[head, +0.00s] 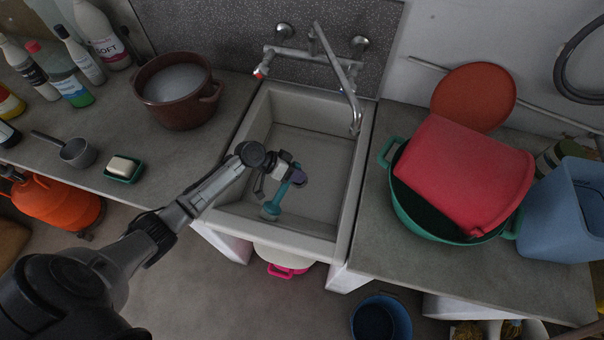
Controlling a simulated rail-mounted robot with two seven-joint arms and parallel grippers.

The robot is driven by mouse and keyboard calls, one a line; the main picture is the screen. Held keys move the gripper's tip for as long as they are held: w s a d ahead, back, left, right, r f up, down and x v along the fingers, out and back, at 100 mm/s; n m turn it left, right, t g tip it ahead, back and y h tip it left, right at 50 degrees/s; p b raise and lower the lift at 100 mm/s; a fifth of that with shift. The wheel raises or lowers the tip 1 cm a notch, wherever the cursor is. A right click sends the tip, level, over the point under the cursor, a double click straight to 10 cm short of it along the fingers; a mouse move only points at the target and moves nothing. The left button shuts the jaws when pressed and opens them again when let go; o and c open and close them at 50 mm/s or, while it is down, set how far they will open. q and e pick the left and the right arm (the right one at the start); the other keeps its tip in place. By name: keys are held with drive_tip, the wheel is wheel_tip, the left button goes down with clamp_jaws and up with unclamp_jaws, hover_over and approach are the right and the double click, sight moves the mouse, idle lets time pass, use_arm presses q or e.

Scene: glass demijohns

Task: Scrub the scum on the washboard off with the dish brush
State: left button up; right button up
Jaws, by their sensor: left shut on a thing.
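My left gripper (286,179) reaches over the pale stone sink (255,105) from the left. It is shut on a teal dish brush (271,209), whose handle slants down from the fingers and whose head is toward the front of the basin. I cannot tell whether the brush head touches the surface under it. A small purple patch shows beside the fingers; I cannot tell what it is. I cannot make out a separate washboard or any clear scum; the arm and gripper cover part of the basin. My right gripper is out of view.
A tap (355,122) hangs over the sink's right rear. A brown pot (178,100), saucepan (78,152) and soap dish (124,168) stand on the left counter. A green tub (400,205) with a red container (462,180) stands right. A blue bucket (381,318) is below.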

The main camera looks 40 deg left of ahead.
use_arm(q)
drive_tip(key=d, duration=0.1)
drive_tip(key=w+d, duration=0.1)
drive_tip(key=d, duration=0.1)
drive_tip(key=shift+w+d, duration=0.3)
drive_tip(key=shift+d, duration=0.05)
drive_tip(key=shift+r, duration=0.1)
idle(0.3)
drive_tip(key=w+a+r, duration=0.2)
drive_tip(key=w+r, duration=0.1)
drive_tip(key=w, duration=0.2)
drive_tip(key=shift+b, duration=0.4)
idle(0.4)
